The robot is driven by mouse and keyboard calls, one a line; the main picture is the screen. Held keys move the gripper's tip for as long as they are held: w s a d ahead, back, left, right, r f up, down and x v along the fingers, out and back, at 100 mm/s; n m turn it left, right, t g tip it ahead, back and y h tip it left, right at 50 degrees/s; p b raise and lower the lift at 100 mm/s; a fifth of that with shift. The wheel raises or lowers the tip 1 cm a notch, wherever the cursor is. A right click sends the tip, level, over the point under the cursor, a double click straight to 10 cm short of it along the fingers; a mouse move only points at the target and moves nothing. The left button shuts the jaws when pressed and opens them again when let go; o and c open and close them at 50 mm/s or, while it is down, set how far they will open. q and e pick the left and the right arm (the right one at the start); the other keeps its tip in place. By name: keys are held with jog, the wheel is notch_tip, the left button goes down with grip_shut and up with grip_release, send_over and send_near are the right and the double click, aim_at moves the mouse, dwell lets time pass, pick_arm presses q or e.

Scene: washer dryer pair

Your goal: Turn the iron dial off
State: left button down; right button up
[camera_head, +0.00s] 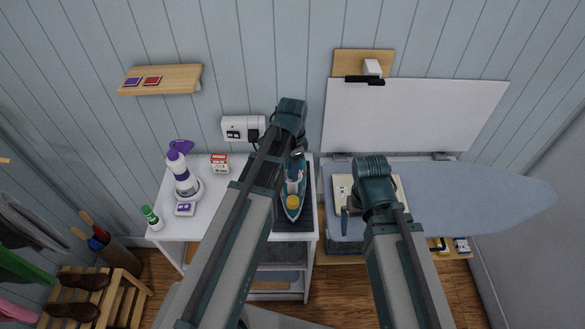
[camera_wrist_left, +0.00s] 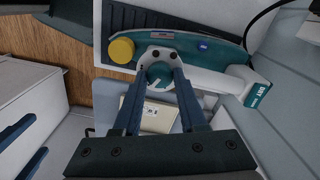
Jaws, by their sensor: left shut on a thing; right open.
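The teal and white iron (camera_head: 292,210) rests on a dark ribbed mat (camera_head: 305,221) at the right end of the white cabinet top. In the left wrist view the iron (camera_wrist_left: 215,52) shows a yellow cap, a blue button and a round teal dial (camera_wrist_left: 160,75) with a pale mark. My left gripper (camera_wrist_left: 159,82) is shut on the dial, one finger on each side. In the head view its fingertips are mostly hidden by my arm. My right gripper (camera_head: 346,222) is open and empty above the ironing board (camera_head: 470,195), apart from the iron.
A white bottle with purple cap (camera_head: 181,176), a small green-capped bottle (camera_head: 151,217) and a red-white box (camera_head: 220,163) stand on the cabinet's left part. A wall socket box (camera_head: 242,128) is behind. A white panel (camera_head: 415,115) stands behind the ironing board.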

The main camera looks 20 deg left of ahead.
pick_arm(q)
jog(key=n, duration=1.7)
jog(key=shift+n, duration=0.4)
jog(key=n, duration=0.5)
jog(key=shift+n, duration=0.3)
jog(key=shift+c, duration=2.2)
grip_release()
jog(key=shift+r, duration=0.1)
